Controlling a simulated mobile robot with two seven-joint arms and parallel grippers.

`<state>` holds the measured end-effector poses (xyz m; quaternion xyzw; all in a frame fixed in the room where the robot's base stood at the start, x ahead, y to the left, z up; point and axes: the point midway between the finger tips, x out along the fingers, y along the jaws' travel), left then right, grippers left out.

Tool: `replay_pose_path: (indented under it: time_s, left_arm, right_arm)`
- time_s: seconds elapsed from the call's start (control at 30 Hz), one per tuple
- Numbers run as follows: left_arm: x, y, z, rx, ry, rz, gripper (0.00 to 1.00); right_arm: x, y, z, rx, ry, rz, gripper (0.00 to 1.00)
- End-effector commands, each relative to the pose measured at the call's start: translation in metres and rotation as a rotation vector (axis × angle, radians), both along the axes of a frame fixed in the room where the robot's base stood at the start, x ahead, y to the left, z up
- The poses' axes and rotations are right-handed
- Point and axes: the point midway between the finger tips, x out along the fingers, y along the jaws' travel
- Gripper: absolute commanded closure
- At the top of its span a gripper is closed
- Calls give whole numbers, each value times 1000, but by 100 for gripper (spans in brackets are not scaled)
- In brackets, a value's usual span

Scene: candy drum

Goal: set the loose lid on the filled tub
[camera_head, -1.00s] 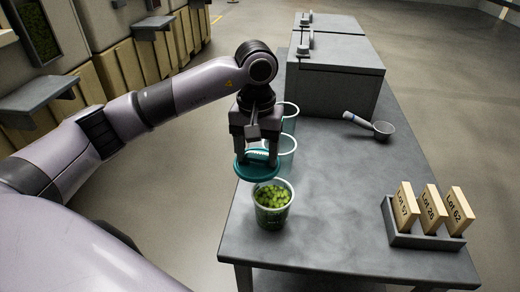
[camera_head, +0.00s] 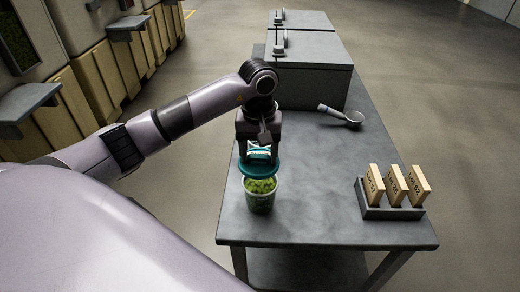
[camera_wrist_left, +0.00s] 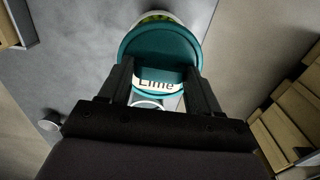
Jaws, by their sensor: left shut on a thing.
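The teal round lid (camera_head: 261,169) is held by my left gripper (camera_head: 260,153), which is shut on the raised part on the lid's top. In the left wrist view the lid (camera_wrist_left: 160,52) lies between the fingers (camera_wrist_left: 158,82), and a label on its grip reads "Lime". The filled tub (camera_head: 259,200), clear with green candy inside, stands upright on the table's near left part. The lid is just above the tub's rim and covers part of the opening. In the wrist view a strip of the tub's rim and green candy (camera_wrist_left: 160,17) shows past the lid. My right gripper is not in view.
The grey table (camera_head: 310,205) carries a rack (camera_head: 392,212) with wooden lot blocks at right, a metal scoop (camera_head: 342,116) farther back, and grey lidded bins (camera_head: 305,72) at the far end. The middle of the table is clear.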

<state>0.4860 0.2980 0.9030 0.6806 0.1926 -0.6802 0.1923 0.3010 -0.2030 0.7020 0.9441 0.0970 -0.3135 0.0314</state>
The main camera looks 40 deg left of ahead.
Motion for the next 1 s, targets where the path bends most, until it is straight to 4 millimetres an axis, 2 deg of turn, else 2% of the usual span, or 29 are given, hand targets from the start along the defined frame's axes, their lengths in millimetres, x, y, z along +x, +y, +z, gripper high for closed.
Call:
replay_pose_path:
  time_s: [0.5, 1.0]
  left_arm:
    - [0, 0, -49, 1, 0, -1, 66]
    - [0, 0, -54, 0, 0, -1, 66]
  right_arm:
    - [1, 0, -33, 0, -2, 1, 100]
    - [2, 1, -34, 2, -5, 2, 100]
